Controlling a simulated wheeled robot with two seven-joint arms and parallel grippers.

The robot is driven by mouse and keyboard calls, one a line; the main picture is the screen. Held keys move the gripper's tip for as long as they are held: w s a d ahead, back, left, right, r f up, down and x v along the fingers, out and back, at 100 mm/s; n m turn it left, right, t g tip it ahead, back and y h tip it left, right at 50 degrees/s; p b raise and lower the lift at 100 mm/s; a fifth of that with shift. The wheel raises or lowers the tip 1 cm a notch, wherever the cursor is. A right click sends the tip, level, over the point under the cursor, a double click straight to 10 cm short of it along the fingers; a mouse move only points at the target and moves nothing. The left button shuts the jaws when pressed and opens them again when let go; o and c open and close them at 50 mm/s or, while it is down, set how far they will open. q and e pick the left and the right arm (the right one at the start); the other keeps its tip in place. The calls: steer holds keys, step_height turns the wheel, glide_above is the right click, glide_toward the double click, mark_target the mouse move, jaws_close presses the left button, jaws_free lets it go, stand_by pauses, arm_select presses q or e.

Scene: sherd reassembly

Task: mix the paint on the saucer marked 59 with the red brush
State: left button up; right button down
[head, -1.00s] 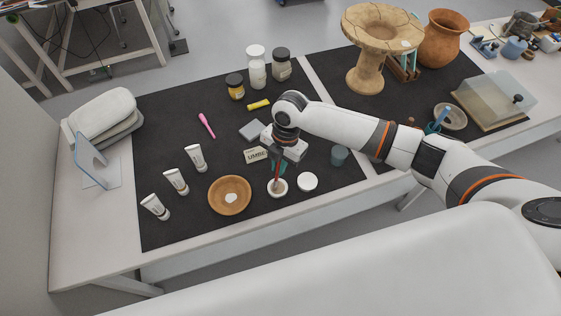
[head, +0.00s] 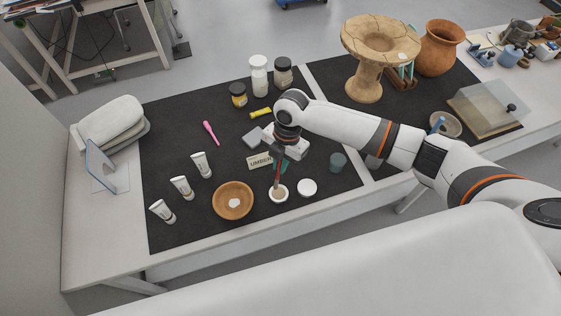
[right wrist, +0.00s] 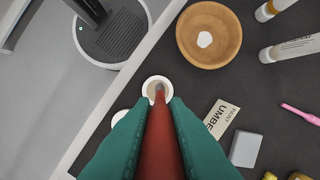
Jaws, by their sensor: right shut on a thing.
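My right gripper (head: 278,163) has teal fingers, which also show in the right wrist view (right wrist: 152,108). It is shut on the red brush (head: 277,178), which points down. In the right wrist view the brush (right wrist: 163,140) runs between the fingers, with its tip over a small white saucer (right wrist: 146,83). The same saucer (head: 285,198) in the head view holds brownish paint under the tip. Whether the tip touches the paint is unclear. No number 59 is readable on it. A second white round piece (head: 307,187) lies just right. My left gripper is out of view.
A wooden bowl (head: 217,207) with a white patch stands left of the saucer. Several paint tubes (head: 181,188) are at left, jars (head: 259,78) behind. The mat's front strip is clear.

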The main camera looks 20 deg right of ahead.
steer(key=d+r+p, duration=0.1)
steer(key=d+p, duration=0.1)
steer(key=d, duration=0.4)
steer(key=shift+r+p, duration=0.35)
steer(key=shift+p, duration=0.05)
